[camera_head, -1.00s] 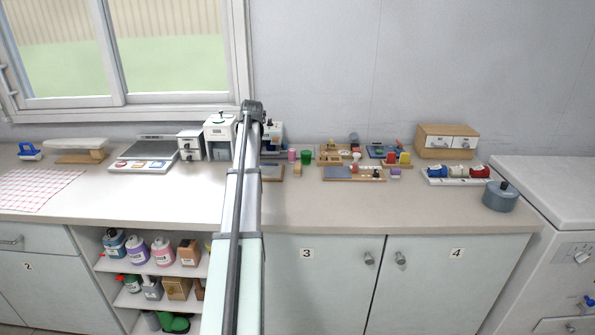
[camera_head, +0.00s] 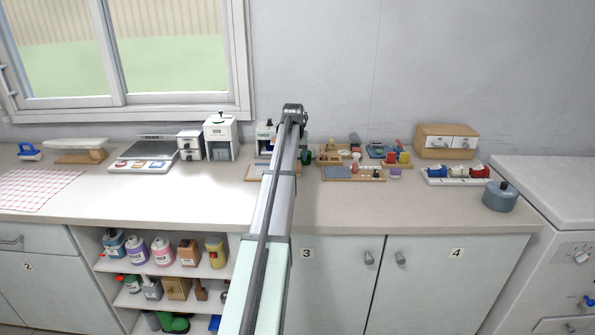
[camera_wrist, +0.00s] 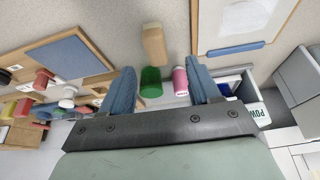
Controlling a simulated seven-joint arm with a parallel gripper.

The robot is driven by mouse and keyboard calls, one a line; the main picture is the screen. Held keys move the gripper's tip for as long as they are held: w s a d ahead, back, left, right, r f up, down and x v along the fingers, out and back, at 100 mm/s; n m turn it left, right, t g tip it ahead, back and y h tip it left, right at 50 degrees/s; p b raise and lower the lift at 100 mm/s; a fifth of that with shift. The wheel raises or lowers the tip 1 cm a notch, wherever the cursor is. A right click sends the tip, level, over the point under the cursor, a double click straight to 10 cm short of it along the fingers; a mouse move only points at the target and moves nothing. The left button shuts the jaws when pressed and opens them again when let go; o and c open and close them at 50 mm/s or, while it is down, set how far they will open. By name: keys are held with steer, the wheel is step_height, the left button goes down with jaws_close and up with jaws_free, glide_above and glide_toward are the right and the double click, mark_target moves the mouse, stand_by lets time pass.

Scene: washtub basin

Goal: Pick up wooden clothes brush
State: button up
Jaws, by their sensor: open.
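A light wooden block-like piece (camera_wrist: 155,45), which looks like the clothes brush, lies on the counter in the wrist view; I see no bristles on it. In the head view my arm hides it. My gripper (camera_wrist: 162,80) is open and empty, its two blue fingers spread apart. The brush shows beyond the fingertips, between their lines. A green cup (camera_wrist: 150,83) and a pink container (camera_wrist: 180,81) show between the fingers. I cannot tell how high the fingers are above them.
A wooden board with a blue-grey pad (camera_wrist: 70,58) and small pegs lies to the left in the wrist view. A framed white board (camera_wrist: 235,22) lies to the right. Left of my arm, the counter (camera_head: 205,195) is clear in front of the white machines (camera_head: 219,137).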

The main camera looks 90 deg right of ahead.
mark_target(297, 169)
steer(key=shift+s+x, duration=0.15)
steer(key=shift+x, duration=1.7)
steer(key=shift+s+x, duration=0.15)
steer(key=shift+x, duration=1.65)
steer(key=shift+d+r, duration=0.1)
steer(key=shift+c, duration=0.2)
steer(key=c, duration=1)
